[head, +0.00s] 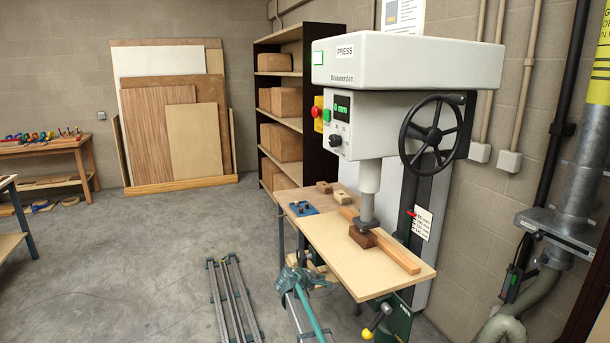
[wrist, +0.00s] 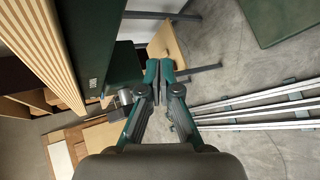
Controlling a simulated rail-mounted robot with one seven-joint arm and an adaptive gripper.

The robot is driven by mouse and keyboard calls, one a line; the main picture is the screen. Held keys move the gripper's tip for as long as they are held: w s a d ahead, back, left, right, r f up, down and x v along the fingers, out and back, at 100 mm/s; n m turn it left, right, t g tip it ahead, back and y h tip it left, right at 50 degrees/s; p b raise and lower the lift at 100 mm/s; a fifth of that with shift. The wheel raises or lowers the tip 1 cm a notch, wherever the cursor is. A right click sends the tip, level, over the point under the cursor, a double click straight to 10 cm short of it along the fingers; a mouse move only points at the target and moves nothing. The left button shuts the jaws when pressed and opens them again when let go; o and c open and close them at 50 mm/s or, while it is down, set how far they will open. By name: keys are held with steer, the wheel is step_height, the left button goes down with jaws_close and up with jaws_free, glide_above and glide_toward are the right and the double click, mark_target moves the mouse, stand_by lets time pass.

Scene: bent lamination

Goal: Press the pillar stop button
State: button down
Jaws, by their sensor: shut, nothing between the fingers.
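A red round button (head: 316,110) sits on a yellow box (head: 318,124) at the left side of the press (head: 408,62). It is the only red stop-like button I make out, and I cannot tell whether it is the pillar stop button. A green button (head: 326,115) is just right of it. In the wrist view my gripper (wrist: 159,72) is shut and empty, its teal fingertips together and apart from any button. No stop button can be made out in the wrist view.
The press's wooden table (head: 365,252) carries a long wood strip and a dark block under the ram. A black handwheel (head: 433,132) sticks out at right. Metal rails (head: 233,298) lie in front. Open floor (head: 150,260) lies left.

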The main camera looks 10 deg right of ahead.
mark_target(317, 112)
steer(key=w+a+r+n+t, duration=0.15)
steer(key=w+r, duration=0.25)
steer(key=r, duration=0.6)
steer(key=w+a+r+n+t+h, duration=0.1)
steer(key=w+a+r+t, duration=0.15)
steer(key=w+r, duration=0.45)
steer(key=w+a+r+n+t, duration=0.1)
steer(key=w+a+r, duration=0.15)
steer(key=r, duration=0.95)
steer(key=w+a+r+n+t+h, duration=0.1)
steer(key=a+r+t, duration=0.1)
steer(key=r, duration=1.3)
steer(key=w+a+r+n+t+p, duration=0.1)
steer(key=w+a+r+t, duration=0.1)
steer(key=r, duration=1.3)
steer(key=shift+w+a+r+n+h+p, duration=0.2)
steer(key=shift+a+n+h+p, duration=0.15)
steer(key=shift+a, duration=0.25)
steer(key=w+d, duration=0.2)
steer(key=d, duration=0.6)
steer(key=shift+d+p, duration=0.3)
steer(key=shift+p, duration=0.05)
steer(key=shift+w+d+f, duration=0.1)
steer(key=shift+d, duration=0.05)
steer(key=shift+d, duration=0.25)
